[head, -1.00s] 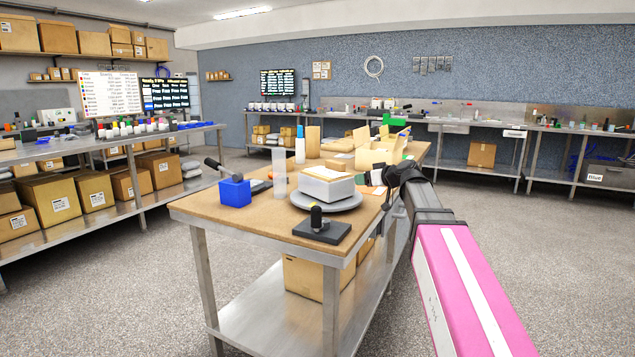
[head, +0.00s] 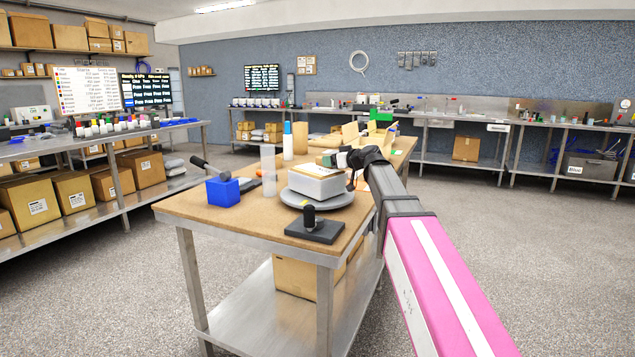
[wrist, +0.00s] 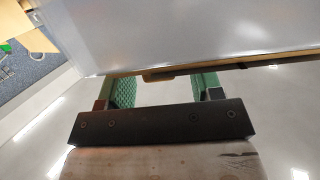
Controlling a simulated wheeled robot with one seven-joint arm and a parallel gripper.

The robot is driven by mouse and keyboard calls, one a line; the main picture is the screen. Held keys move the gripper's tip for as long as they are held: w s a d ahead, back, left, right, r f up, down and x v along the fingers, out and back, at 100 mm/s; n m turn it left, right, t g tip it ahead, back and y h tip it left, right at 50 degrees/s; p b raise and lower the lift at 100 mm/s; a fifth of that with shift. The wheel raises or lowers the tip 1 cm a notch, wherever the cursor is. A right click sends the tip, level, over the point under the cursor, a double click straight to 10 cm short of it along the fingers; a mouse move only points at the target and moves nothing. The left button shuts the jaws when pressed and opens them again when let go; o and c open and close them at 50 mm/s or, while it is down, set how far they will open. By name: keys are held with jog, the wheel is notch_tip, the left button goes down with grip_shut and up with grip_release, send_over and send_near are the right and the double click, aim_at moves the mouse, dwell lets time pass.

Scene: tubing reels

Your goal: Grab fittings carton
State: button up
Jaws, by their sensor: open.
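No carton in view can be read as the fittings carton. A pale grey box (head: 318,182) with a label on top sits on a round grey plate (head: 330,200) on the workbench. Small tan cartons (head: 350,133) stand towards the bench's far end. My gripper (head: 347,160) is just behind the grey box's right side, its fingers partly hidden. In the wrist view my gripper (wrist: 166,88) has two green-padded fingers apart, with nothing seen held between them. A large smooth grey surface with a tan lower edge lies close ahead of them; I cannot tell what it belongs to.
The bench (head: 185,209) also carries a blue block (head: 222,191), a black stand (head: 314,231) and a clear cylinder (head: 268,170). A large carton (head: 295,278) lies on its lower shelf. Shelving with cartons (head: 72,190) is at left. Floor at right is clear.

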jog(key=x, duration=0.3)
grip_shut()
dwell(1.4)
